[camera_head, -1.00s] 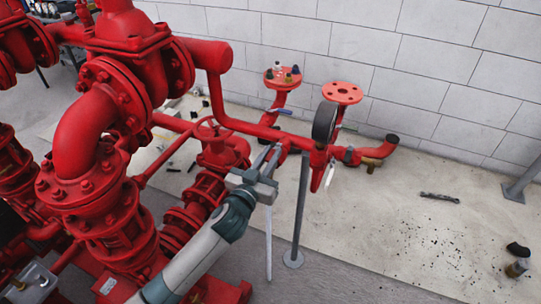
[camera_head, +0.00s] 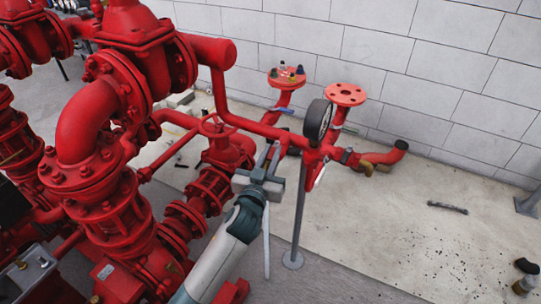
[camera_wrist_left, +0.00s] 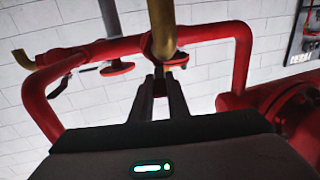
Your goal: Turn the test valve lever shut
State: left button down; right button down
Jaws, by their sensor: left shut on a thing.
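My left gripper (camera_head: 268,155) is at the near side of the red test pipe (camera_head: 258,128), left of the round gauge (camera_head: 318,122). In the left wrist view the left gripper's dark fingers (camera_wrist_left: 159,88) reach up close to the red pipe (camera_wrist_left: 110,50). They are shut on a thin part between them, which I take for the test valve lever. The fingers hide most of it, so its exact angle cannot be told. A brass fitting (camera_wrist_left: 162,28) hangs in front of the pipe in the wrist view. My right gripper is not in view.
Red pumps and flanged pipes (camera_head: 90,170) crowd the left side. A grey support post (camera_head: 300,215) stands just right of my arm. Two upright red flanges (camera_head: 346,94) rise behind the pipe. The pale floor (camera_head: 420,230) at the right is mostly clear, with a wrench (camera_head: 447,207) on it.

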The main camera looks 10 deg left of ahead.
pick_arm(q)
jog(key=shift+d+r+n+y+b, duration=0.15)
jog(key=shift+d+n+y+b, duration=0.1)
jog(key=shift+n+y+b, duration=0.05)
jog(key=shift+d+r+n+y+b, duration=0.1)
jog(key=shift+d+n+y+b, duration=0.1)
jog(key=shift+n+y+b, duration=0.4)
jog(key=shift+d+n+y+b, duration=0.2)
jog(key=shift+y+b, duration=0.1)
jog(key=shift+y, duration=0.6)
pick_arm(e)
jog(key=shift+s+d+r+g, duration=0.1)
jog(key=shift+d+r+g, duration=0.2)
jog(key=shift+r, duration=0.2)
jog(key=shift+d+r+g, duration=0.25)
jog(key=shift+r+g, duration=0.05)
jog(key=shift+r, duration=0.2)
pick_arm(q)
jog(key=c, duration=1.7)
grip_release()
jog(key=shift+f, duration=0.25)
